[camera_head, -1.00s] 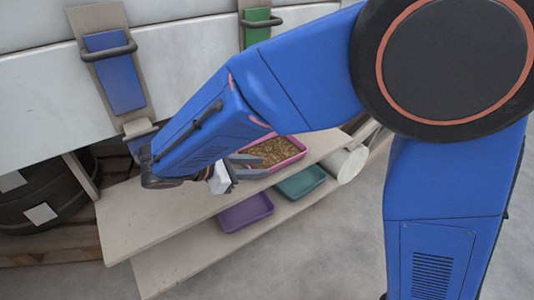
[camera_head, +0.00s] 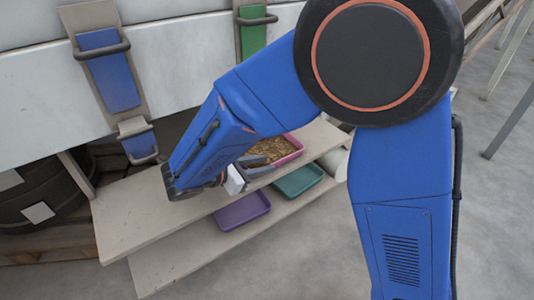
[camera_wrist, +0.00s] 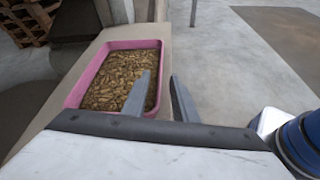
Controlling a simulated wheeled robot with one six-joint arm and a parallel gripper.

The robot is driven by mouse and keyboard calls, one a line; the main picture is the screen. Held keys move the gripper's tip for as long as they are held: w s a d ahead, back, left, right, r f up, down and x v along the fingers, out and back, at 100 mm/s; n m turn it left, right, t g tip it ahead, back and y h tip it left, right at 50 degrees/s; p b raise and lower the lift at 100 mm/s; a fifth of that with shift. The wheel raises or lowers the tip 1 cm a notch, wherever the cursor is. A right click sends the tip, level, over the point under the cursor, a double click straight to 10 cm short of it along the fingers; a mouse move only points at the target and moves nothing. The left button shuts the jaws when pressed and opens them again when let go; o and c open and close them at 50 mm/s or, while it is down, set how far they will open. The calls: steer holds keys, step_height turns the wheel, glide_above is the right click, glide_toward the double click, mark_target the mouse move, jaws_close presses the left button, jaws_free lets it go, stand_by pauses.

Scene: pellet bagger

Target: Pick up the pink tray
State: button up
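The pink tray (camera_head: 292,156) sits at the right part of the upper shelf board and is full of brown pellets. My gripper (camera_head: 262,163) is at its near left side in the head view, partly covering it. In the wrist view the pink tray (camera_wrist: 84,84) lies ahead and left. My gripper's fingers (camera_wrist: 159,77) are apart there, with the left finger over the pellets and the right finger outside the tray's right wall. The wall shows between them. I cannot tell whether either finger touches it.
A purple tray (camera_head: 242,211) and a teal tray (camera_head: 299,180) are on the lower board. The upper board (camera_head: 135,215) is bare to the left. A dark barrel (camera_head: 40,205) stands at far left. Blue and green strap handles hang above. The floor right is open.

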mark_target(277, 162)
steer(key=shift+x, duration=3.35)
jaws_close()
